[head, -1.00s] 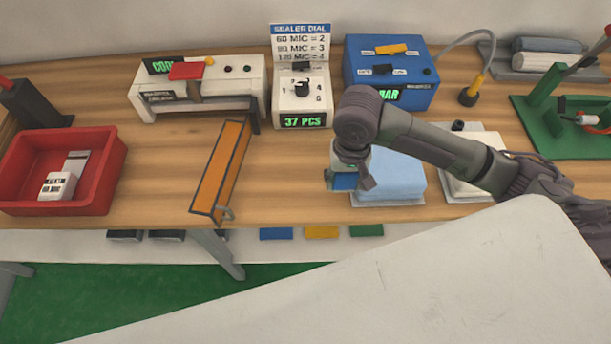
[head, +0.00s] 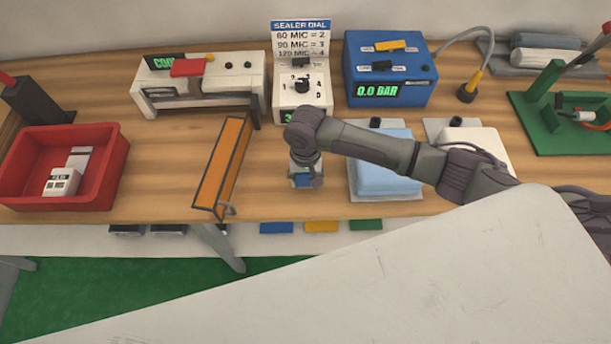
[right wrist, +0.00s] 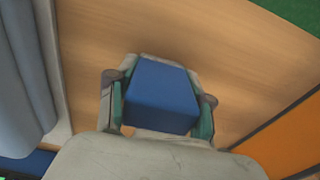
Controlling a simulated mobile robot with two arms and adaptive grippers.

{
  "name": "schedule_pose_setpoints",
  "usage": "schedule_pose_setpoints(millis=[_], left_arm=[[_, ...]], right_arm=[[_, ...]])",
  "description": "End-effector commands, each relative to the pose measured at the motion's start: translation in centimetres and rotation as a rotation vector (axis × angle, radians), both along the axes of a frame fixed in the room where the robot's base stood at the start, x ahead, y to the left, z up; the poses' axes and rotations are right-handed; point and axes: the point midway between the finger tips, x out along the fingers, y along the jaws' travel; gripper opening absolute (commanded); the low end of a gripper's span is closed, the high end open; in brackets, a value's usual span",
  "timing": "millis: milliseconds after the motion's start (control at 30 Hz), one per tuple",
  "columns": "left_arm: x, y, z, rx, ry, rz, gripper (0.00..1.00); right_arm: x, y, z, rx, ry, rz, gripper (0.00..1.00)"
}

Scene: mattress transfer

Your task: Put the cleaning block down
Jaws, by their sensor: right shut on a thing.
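The cleaning block is a blue block (right wrist: 160,95) between the two fingers of my right gripper (right wrist: 160,103) in the right wrist view. The gripper is shut on it. In the head view my right gripper (head: 305,176) points down over the wooden table, between the orange-topped bar and the light blue stack. Only a small blue part of the block shows there, low near the table. I cannot tell whether the block touches the tabletop. My left gripper is not in view.
The orange bar (head: 226,165) stands left of the gripper, and the light blue stack (head: 385,165) lies to its right. The sealer dial (head: 303,92) is behind. A red bin (head: 112,172) sits at far left. Bare wood (head: 265,190) surrounds the gripper.

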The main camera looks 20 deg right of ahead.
Motion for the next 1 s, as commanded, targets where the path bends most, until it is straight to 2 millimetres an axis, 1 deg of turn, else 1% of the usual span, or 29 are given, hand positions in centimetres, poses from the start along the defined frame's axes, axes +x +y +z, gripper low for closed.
schedule_pose_setpoints(millis=[233,267,400,767,867,967,1000], left_arm=[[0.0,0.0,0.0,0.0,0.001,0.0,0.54],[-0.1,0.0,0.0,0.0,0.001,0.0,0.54],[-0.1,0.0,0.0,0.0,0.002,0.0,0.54],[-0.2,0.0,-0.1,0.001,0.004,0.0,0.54],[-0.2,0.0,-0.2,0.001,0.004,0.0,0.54],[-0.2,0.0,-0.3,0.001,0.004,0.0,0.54],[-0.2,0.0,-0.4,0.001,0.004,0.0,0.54]], right_arm=[[0.0,0.0,-0.2,0.001,0.001,-0.001,0.1],[0.0,0.1,-0.3,0.001,0.0,-0.001,0.53],[0.0,0.0,-0.2,0.001,0.0,0.0,0.76],[0.0,0.0,0.1,0.001,-0.001,0.0,0.77],[0.1,0.1,1.1,0.005,-0.002,0.0,0.77],[0.1,0.1,2.9,0.004,-0.003,0.001,0.77],[0.1,0.1,3.8,0.005,-0.005,0.0,0.77]])
